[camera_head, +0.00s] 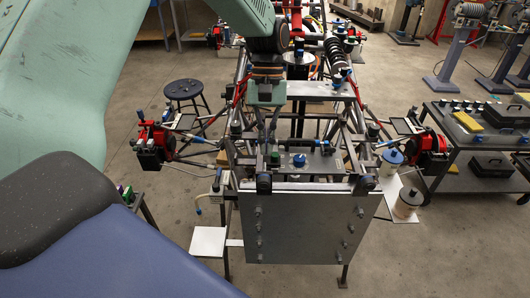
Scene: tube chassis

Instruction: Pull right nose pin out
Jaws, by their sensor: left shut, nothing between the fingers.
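The tube chassis stands in the middle, with a flat grey nose plate (305,225) at its front. A dark round fitting (365,184) sits at the plate's top right corner, and a similar one (264,183) at its top left. I cannot tell which small part is the right nose pin. My left gripper (268,137) points down from above, shut and empty, above the bracket behind the plate. It appears left of the blue knob (299,160) on that bracket. It covers part of the frame tubes. My right gripper is not in view.
Red hub assemblies stand out at the left (156,140) and right (425,148) of the chassis. A black stool (184,90) is behind left. A bench (470,180) with boxes stands at right, and a metal can (408,203) near it. The floor in front right is clear.

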